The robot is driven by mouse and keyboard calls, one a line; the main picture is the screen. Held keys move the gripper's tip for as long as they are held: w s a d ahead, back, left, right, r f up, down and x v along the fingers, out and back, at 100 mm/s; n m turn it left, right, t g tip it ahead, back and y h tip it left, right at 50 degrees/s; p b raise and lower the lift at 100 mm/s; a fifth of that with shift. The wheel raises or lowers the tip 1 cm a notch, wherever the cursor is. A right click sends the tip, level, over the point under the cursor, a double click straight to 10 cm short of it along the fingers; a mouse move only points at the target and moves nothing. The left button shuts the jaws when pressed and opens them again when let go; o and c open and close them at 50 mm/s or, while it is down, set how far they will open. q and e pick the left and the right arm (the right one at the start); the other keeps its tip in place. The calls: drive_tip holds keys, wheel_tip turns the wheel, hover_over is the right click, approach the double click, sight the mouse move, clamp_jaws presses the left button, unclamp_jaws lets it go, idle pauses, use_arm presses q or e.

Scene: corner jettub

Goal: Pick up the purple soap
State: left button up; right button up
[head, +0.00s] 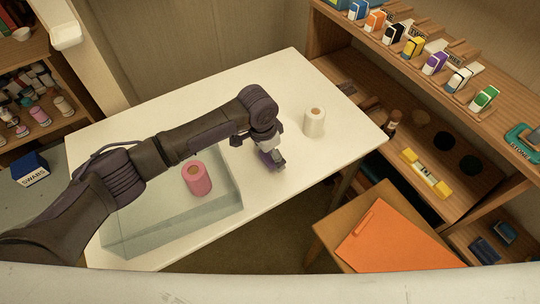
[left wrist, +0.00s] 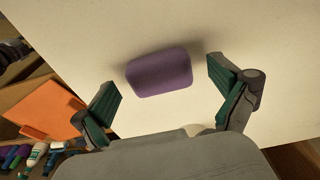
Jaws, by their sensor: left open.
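The purple soap (left wrist: 158,72) is a rounded block lying on the white table. In the left wrist view it sits between and a little beyond the two green-padded fingers of my left gripper (left wrist: 162,82), with a gap on each side. My left gripper is open and empty. In the head view my left gripper (head: 270,155) points down over the table, and the soap there is mostly hidden under or behind it. I cannot tell the exact height of the fingers above the table. My right gripper is not in view.
A white roll (head: 314,122) stands right of the gripper on the white table (head: 300,75). A pink roll (head: 197,178) stands at a clear box (head: 170,228) to the left. A wooden stool with an orange folder (head: 385,240) and shelves of small boxes lie to the right.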

use_arm(q)
drive_tip(key=c, duration=1.3)
drive_tip(key=shift+o, duration=0.2)
drive_tip(key=shift+r, duration=0.1)
